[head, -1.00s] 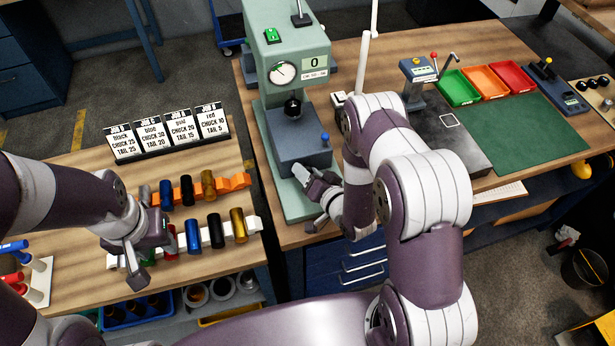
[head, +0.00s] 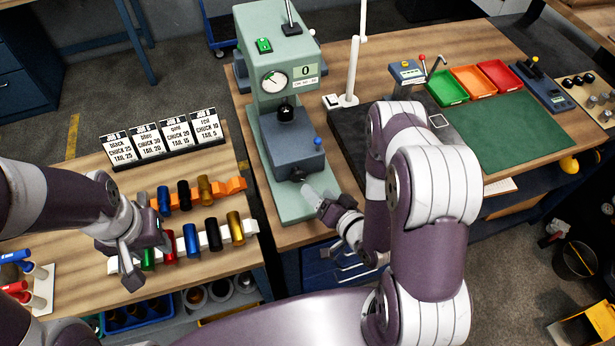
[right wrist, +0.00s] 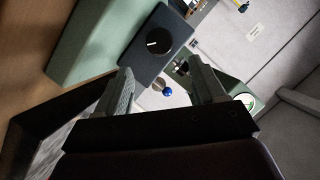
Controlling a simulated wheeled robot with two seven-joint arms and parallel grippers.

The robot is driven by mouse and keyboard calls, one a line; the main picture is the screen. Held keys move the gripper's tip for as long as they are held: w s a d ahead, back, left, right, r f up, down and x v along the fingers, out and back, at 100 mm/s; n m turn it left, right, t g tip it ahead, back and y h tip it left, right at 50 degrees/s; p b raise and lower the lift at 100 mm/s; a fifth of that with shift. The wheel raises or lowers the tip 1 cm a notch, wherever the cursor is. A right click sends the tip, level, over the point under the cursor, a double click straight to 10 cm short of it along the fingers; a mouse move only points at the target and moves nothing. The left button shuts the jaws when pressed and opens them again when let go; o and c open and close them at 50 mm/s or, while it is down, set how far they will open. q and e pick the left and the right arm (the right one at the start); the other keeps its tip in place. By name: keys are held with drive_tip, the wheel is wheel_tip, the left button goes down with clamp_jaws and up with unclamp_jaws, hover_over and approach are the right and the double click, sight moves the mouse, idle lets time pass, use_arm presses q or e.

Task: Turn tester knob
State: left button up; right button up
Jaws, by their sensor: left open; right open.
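The tester (head: 250,45) is a pale green machine with a round dial and a display reading 0. A dark grey block sits low on its front. The black tester knob (head: 297,173) is on the block's near face; in the right wrist view the knob (right wrist: 157,43) is round with a white pointer line. My right gripper (head: 312,192) is open and empty, just in front of the knob and apart from it. In the right wrist view its fingertips (right wrist: 158,70) stand short of the knob. My left gripper (head: 148,262) is open over the left table, near the coloured cylinders.
A blue ball lever (head: 318,141) sticks out on the block's right side; it also shows near my right fingers (right wrist: 167,91). Coloured cylinders (head: 214,233) lie in racks on the left table, with job cards (head: 165,139) behind. Green, orange and red trays stand further right.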

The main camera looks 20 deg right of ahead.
drive_tip(key=v, duration=0.4)
drive_tip(key=shift+w+f, duration=0.1)
idle(1.2)
drive_tip(key=w+f+n+g+b, duration=0.1)
drive_tip(key=w+d+f+n+g+b, duration=0.1)
drive_tip(key=w, duration=0.1)
drive_tip(key=shift+w+f+n, duration=0.1)
drive_tip(key=shift+w+n, duration=0.2)
drive_tip(key=w+g+b, duration=0.1)
drive_tip(key=d+n+g+h+b, duration=0.1)
drive_tip(key=shift+w+d+f+g+h, duration=0.1)
drive_tip(key=shift+w+d+g+h, duration=0.1)
drive_tip(key=shift+w+g+h, duration=0.15)
drive_tip(key=shift+s+d+r+n+g+h+b, duration=0.1)
drive_tip(key=shift+d+r+n+g+h+b, duration=0.25)
drive_tip(key=shift+g+b, duration=0.2)
drive_tip(key=shift+d+r+n+g+h+b, duration=0.1)
drive_tip(key=shift+r+n+g+h+b, duration=0.15)
drive_tip(key=shift+r+g+h+b, duration=0.2)
drive_tip(key=s+a+r+g+b, duration=0.3)
drive_tip(key=s+r+g, duration=0.3)
drive_tip(key=s, duration=0.6)
drive_tip(key=shift+r+n+h, duration=0.3)
drive_tip(key=shift+r+h, duration=0.15)
drive_tip(key=shift+r, duration=0.45)
